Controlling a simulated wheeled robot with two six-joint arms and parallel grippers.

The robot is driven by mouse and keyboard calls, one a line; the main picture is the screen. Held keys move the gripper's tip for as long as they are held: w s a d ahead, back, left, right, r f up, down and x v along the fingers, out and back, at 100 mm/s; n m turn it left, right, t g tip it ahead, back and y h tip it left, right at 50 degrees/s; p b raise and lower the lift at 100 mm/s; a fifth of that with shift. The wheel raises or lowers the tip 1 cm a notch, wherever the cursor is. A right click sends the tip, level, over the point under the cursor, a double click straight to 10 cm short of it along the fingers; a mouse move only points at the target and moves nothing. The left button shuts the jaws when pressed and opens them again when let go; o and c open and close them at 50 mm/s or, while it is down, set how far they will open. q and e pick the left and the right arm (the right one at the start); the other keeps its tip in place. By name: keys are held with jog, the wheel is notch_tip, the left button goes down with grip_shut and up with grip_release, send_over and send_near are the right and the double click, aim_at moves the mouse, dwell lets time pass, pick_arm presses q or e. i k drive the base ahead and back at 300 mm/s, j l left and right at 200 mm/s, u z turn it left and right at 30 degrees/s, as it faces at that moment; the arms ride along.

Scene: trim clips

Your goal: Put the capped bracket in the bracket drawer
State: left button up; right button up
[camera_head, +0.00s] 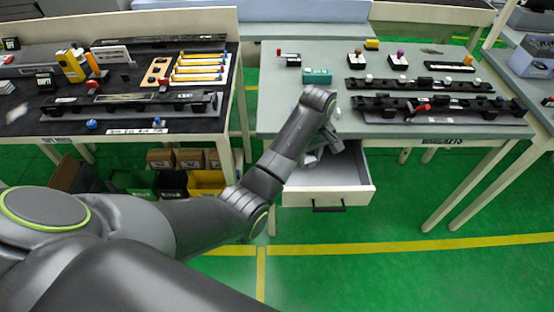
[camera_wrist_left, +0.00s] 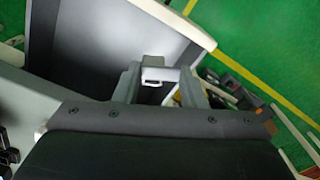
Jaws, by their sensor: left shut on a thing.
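The drawer (camera_head: 350,194) under the right-hand table is pulled open, with a pale front, a dark handle and a grey inside. It also shows in the left wrist view (camera_wrist_left: 85,45), where its floor looks bare. My left gripper (camera_head: 316,158) is over the open drawer, partly hidden by its own arm. In the left wrist view my left gripper (camera_wrist_left: 160,88) is shut on a small grey bracket (camera_wrist_left: 160,74) between its two fingers. I cannot make out the cap clearly. My right gripper is not in view.
The right-hand table (camera_head: 300,110) carries black trim strips (camera_head: 435,107), small dark blocks and a teal box (camera_head: 318,76). The left-hand table (camera_head: 140,130) holds more strips and parts. Bins, one of them yellow (camera_head: 206,182), stand below it. Green floor is clear in front of the drawer.

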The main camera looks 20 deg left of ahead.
aim_at(323, 182)
jog(key=u, duration=1.55)
jog(key=l+u, duration=0.2)
jog(key=l, duration=0.35)
jog(key=k+l+u, duration=0.15)
jog(key=l, duration=0.35)
jog(key=k+l+u, duration=0.2)
jog(key=l, duration=0.35)
jog(key=i, duration=0.1)
